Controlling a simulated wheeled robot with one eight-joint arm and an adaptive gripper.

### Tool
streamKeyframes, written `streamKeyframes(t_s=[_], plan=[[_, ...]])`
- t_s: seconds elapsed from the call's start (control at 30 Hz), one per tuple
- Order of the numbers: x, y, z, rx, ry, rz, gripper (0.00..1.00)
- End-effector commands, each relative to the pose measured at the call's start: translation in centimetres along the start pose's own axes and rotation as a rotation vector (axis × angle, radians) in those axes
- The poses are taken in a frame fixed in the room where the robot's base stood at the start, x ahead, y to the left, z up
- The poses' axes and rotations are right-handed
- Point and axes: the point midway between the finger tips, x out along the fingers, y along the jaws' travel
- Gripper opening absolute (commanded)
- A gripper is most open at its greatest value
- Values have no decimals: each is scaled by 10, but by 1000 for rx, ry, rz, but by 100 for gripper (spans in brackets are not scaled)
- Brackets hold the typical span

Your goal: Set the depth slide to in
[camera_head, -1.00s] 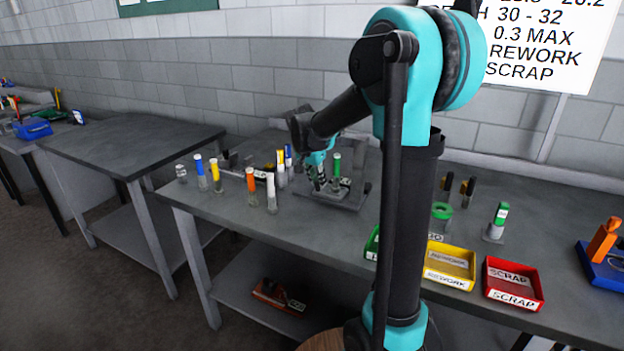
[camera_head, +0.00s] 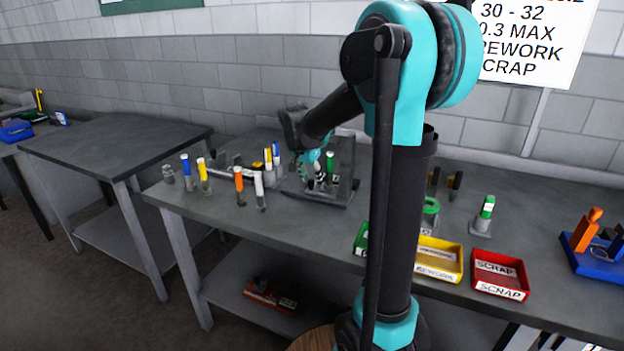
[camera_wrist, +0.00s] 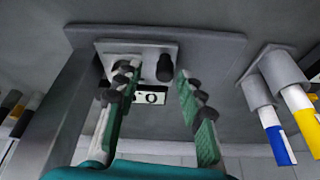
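The grey fixture (camera_head: 343,198) stands on the bench, with a green-topped upright piece (camera_head: 330,163) beside my gripper (camera_head: 320,180). In the wrist view, the fixture's base plate (camera_wrist: 215,45) carries a smaller light plate with a black knob (camera_wrist: 165,68), which looks like the depth slide's handle. A small label with a round mark (camera_wrist: 152,98) shows beside it; I cannot read the slide's setting. My gripper (camera_wrist: 158,105) is open, its green-padded fingers apart, with the knob in view between them. I cannot tell whether either finger touches the fixture.
Capped vials stand left of the fixture, including a white one (camera_head: 259,190) and an orange one (camera_head: 239,186). In the wrist view a blue-capped vial (camera_wrist: 278,143) is at right. Yellow (camera_head: 452,262) and red (camera_head: 492,288) trays lie along the bench's front edge.

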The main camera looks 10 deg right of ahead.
Motion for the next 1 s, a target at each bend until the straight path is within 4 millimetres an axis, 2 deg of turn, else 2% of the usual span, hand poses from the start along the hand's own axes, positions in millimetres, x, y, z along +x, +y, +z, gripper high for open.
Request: streamKeyframes(t_s=[0.17,0.4,0.6,0.8,1.0], plan=[[-23,0,0,-1,0,0,39],[-73,0,0,-1,0,1,39],[-104,1,0,-1,0,1,39],[-116,1,0,0,0,1,39],[-117,1,0,1,0,1,39]])
